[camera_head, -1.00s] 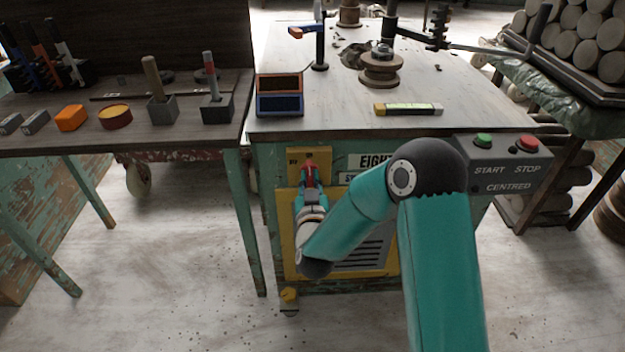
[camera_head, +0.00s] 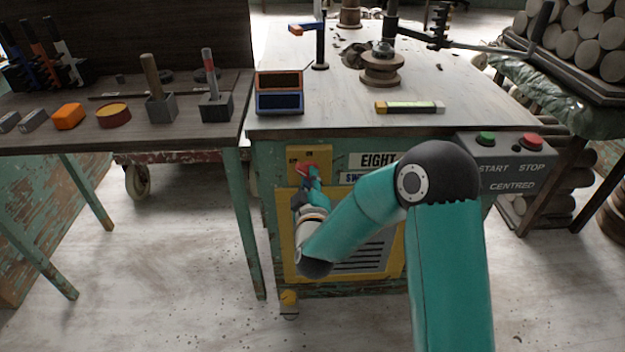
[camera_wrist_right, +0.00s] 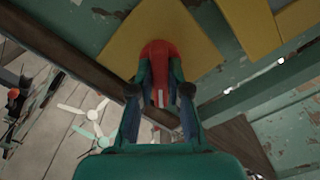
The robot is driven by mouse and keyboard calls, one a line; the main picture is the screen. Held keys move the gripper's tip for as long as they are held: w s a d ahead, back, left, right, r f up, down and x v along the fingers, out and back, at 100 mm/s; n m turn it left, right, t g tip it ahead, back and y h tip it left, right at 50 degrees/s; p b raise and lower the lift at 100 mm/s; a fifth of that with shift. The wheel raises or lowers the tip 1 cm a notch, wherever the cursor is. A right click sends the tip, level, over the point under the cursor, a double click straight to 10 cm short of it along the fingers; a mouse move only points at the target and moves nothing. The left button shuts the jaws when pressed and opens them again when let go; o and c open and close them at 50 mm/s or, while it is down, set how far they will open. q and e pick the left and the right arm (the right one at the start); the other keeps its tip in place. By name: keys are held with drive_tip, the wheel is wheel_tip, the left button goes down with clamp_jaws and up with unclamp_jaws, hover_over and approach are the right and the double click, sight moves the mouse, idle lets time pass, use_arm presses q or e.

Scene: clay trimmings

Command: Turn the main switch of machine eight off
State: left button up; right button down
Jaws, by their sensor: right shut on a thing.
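The main switch's red handle (camera_head: 304,170) is on a yellow plate (camera_head: 323,153) on the front of the green machine marked EIGHT (camera_head: 376,160). The handle looks turned, leaning to the left; the small lettering on the plate is too small to read surely. My right gripper (camera_head: 311,177) is shut on the red handle. In the right wrist view the handle (camera_wrist_right: 160,62) lies between the two fingers (camera_wrist_right: 160,88), in front of the yellow plate (camera_wrist_right: 201,48). The fingers partly hide the handle. My left gripper is not in view.
A grey box with a green START button (camera_head: 486,139) and a red STOP button (camera_head: 532,140) hangs at the machine's right front corner. A yellow louvred panel (camera_head: 287,237) is below the switch. A workbench (camera_head: 185,136) with tools stands at the left.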

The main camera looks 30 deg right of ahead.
drive_tip(key=shift+a+f+n+p, duration=0.1)
drive_tip(key=shift+f+n+p, duration=0.1)
drive_tip(key=shift+n, duration=1.95)
drive_tip(key=shift+a+f+n+p, duration=0.1)
drive_tip(key=shift+n+p, duration=0.05)
drive_tip(key=shift+n, duration=2)
drive_tip(key=c, duration=1.1)
unclamp_jaws()
drive_tip(key=shift+c, duration=0.2)
drive_tip(key=shift+r, duration=0.1)
drive_tip(key=shift+s, duration=0.1)
drive_tip(key=v, duration=0.7)
drive_tip(key=shift+s, duration=0.2)
